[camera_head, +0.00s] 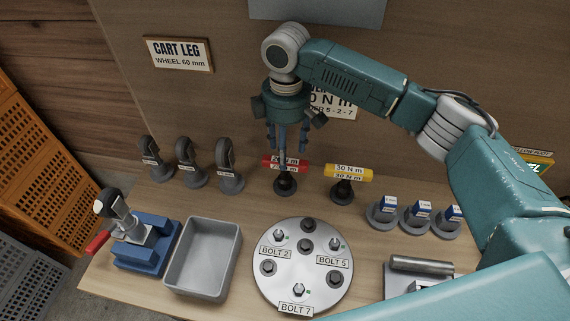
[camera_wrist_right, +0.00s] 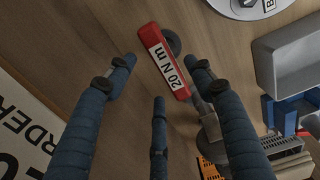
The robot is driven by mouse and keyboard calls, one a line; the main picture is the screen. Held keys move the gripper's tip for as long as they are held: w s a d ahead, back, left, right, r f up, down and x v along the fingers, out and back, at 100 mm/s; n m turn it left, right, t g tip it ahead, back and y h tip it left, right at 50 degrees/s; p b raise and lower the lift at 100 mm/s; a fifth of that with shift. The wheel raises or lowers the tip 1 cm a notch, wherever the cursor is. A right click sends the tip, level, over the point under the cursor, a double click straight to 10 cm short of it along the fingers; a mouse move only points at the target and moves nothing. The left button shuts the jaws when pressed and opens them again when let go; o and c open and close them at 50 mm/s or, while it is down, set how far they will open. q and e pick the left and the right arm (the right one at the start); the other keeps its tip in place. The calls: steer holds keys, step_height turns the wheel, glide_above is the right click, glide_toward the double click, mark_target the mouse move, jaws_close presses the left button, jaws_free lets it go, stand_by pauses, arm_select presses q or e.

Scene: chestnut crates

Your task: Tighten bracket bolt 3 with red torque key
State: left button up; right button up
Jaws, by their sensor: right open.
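The red torque key (camera_head: 268,163), labelled 20 N m, stands on a dark round stand at the back of the table. My right gripper (camera_head: 287,147) points down just above and behind it, open and empty. In the right wrist view the red key (camera_wrist_right: 151,38) lies between the spread fingers, apart from them as far as I can tell. The round metal plate (camera_head: 262,290) carries several bolts; labels BOLT 2, BOLT 5 and BOLT 7 are readable, and no label 3 shows. My left gripper is not in view.
A yellow 30 N m key (camera_head: 361,175) stands right of the red one. Dark caster wheels (camera_head: 187,165) stand at the left, small blue-labelled pieces (camera_head: 417,217) at the right. A grey bin (camera_head: 232,262) and a blue vise (camera_head: 150,255) are in front. A back panel rises behind.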

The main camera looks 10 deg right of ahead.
steer(key=f, duration=0.1)
steer(key=f+p, duration=0.1)
steer(key=f, duration=0.1)
steer(key=shift+s+f, duration=0.25)
steer(key=shift+f, duration=0.1)
steer(key=shift+f+p, duration=0.25)
steer(key=shift+p, duration=0.05)
steer(key=shift+a+f, duration=0.1)
steer(key=shift+f, duration=0.1)
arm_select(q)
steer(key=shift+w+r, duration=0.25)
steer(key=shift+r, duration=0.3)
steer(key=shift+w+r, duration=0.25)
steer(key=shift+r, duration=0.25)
arm_select(e)
jaws_close()
steer(key=shift+r, duration=0.1)
step_height(320, 180, up, 9)
steer(key=b, duration=0.2)
steer(key=shift+w+b, duration=0.1)
steer(key=shift+b, duration=0.2)
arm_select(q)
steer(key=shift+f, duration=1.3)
arm_select(e)
steer(key=shift+r, duration=0.5)
